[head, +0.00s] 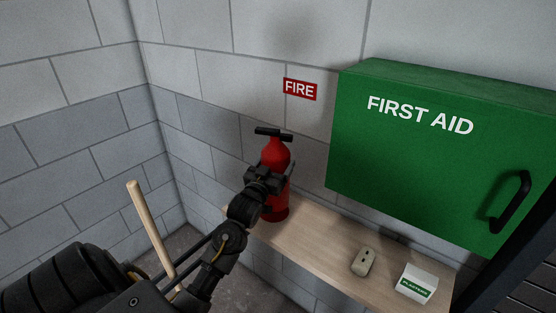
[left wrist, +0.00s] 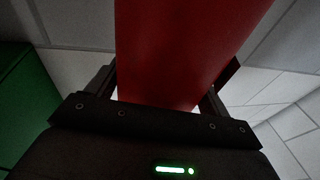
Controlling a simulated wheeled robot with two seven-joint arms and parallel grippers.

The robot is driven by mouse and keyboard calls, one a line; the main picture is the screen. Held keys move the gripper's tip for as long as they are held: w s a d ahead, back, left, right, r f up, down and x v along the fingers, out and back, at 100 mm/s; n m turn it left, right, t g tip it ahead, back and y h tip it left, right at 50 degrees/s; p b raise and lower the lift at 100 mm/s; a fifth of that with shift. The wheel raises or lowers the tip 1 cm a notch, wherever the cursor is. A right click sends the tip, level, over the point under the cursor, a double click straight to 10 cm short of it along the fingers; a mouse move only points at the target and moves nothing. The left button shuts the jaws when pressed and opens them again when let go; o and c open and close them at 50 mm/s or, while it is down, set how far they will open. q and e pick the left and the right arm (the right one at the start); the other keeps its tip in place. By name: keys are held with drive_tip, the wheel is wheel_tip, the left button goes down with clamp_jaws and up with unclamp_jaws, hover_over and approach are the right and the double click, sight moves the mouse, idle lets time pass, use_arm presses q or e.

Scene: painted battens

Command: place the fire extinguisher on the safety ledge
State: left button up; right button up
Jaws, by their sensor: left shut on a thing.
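The red fire extinguisher (head: 275,154) is upright at the left end of the wooden ledge (head: 315,244), under the FIRE sign, with a black handle on top. Its base appears at or just above the ledge surface; I cannot tell whether it touches. My left gripper (head: 270,175) is shut on the extinguisher's body from the front. In the left wrist view the red body (left wrist: 185,50) fills the space between the fingers of the left gripper (left wrist: 170,85). My right gripper is not in view.
A green FIRST AID cabinet (head: 400,160) juts from the wall above the ledge's right part. A beige device (head: 363,262) and a white plasters box (head: 416,283) lie on the ledge's right side. A wooden stick (head: 150,228) stands at left. The ledge's middle is clear.

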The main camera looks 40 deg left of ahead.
use_arm(q)
drive_tip(key=shift+w+a+f, duration=0.1)
drive_tip(key=shift+a, duration=0.1)
wheel_tip(320, 180, down, 2)
drive_tip(key=shift+p, duration=0.6)
drive_tip(key=shift+f, duration=0.65)
drive_tip(key=o, duration=2)
drive_tip(key=shift+f, duration=0.15)
drive_tip(key=shift+d, duration=0.1)
